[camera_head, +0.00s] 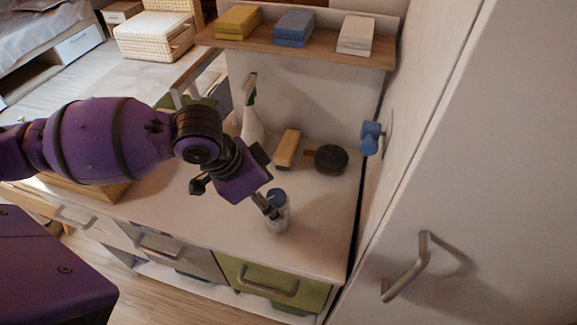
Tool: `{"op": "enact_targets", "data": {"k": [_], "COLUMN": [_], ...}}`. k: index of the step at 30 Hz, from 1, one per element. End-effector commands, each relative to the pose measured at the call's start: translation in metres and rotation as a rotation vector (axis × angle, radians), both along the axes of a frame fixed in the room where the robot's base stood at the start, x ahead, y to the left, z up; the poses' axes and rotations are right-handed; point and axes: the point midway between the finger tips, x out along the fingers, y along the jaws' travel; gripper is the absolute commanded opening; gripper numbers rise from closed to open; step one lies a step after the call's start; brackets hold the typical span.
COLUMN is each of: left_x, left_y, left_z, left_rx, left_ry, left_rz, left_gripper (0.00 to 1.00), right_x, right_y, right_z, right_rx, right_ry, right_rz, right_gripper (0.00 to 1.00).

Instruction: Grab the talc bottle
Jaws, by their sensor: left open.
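The talc bottle (278,221) appears to be the small white and grey bottle with a blue cap (277,196), standing upright near the front of the white counter (318,228). My left gripper (268,208) reaches down from the upper left with its fingers at the bottle's left side. It is open. A fingertip overlaps the bottle in the picture; I cannot tell whether it touches. The far finger is partly hidden. My right gripper is not in view.
Behind stand a spray bottle (252,125), a yellow-topped brush or block (287,149) and a dark round brush (331,159). A shelf (329,51) with folded cloths hangs above. A cabinet door with a handle (405,272) stands close on the right.

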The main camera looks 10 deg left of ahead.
Motion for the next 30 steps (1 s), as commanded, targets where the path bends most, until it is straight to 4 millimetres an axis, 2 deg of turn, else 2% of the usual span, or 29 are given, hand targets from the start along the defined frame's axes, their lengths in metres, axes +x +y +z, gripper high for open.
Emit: {"op": "enact_targets", "data": {"k": [5, 10, 20, 30], "left_x": [0.003, 0.009, 0.011, 0.011], "left_y": [-0.013, -0.021, -0.023, -0.023], "left_z": [-0.021, -0.042, -0.048, -0.049], "left_rx": [-0.002, 0.001, 0.001, 0.002], "left_ry": [0.002, -0.001, -0.004, -0.003], "left_rz": [-0.001, 0.0, -0.001, -0.001], "left_gripper": [0.65, 0.65, 0.65, 0.2], "right_x": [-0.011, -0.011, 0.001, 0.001], "right_y": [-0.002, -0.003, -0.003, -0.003], "right_z": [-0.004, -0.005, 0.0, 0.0], "right_rx": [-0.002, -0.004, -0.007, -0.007], "right_ry": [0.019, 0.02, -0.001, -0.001], "right_rz": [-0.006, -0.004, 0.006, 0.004], "right_gripper": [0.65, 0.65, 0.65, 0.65]}}
